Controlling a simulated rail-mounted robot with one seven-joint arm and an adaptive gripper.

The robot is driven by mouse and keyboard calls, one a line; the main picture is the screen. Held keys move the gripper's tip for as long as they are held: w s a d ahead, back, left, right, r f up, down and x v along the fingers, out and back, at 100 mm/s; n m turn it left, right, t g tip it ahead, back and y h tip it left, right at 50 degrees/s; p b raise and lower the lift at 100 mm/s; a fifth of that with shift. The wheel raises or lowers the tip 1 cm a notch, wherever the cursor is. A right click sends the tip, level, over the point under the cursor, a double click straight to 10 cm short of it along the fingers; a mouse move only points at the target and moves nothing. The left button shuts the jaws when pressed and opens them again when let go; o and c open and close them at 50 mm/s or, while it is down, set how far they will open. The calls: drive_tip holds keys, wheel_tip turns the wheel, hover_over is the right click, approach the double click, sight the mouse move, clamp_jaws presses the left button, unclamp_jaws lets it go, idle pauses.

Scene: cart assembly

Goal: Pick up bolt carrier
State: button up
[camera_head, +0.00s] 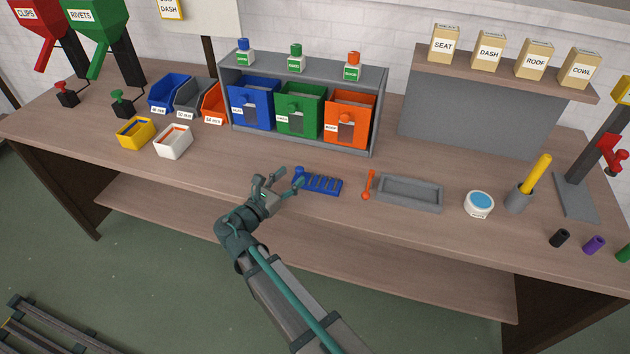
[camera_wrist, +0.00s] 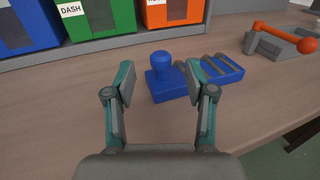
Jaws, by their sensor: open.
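The blue bolt carrier (camera_head: 323,184) lies on the workbench. In the wrist view its round knob (camera_wrist: 161,62) stands up at the left end of its body (camera_wrist: 167,92), and several grey bolts lie across slots on the right part. My gripper (camera_head: 287,183) is open and empty at the carrier's left end. In the wrist view the fingertips (camera_wrist: 161,79) are apart, one on each side of the knob in the picture. I cannot tell whether they are at the knob's height. No contact shows.
A grey tray (camera_head: 410,205) with an orange-knobbed handle (camera_head: 368,186) lies right of the carrier. The grey shelf (camera_head: 376,130) with blue, green and orange bins stands behind. A white tub (camera_head: 479,205) is farther right.

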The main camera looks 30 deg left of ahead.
sight(297, 173)
drive_tip(key=w+p, duration=0.1)
drive_tip(key=w, duration=0.4)
drive_tip(key=shift+d+f, duration=0.1)
drive_tip(key=shift+d, duration=0.05)
drive_tip(key=shift+s, duration=0.1)
clamp_jaws()
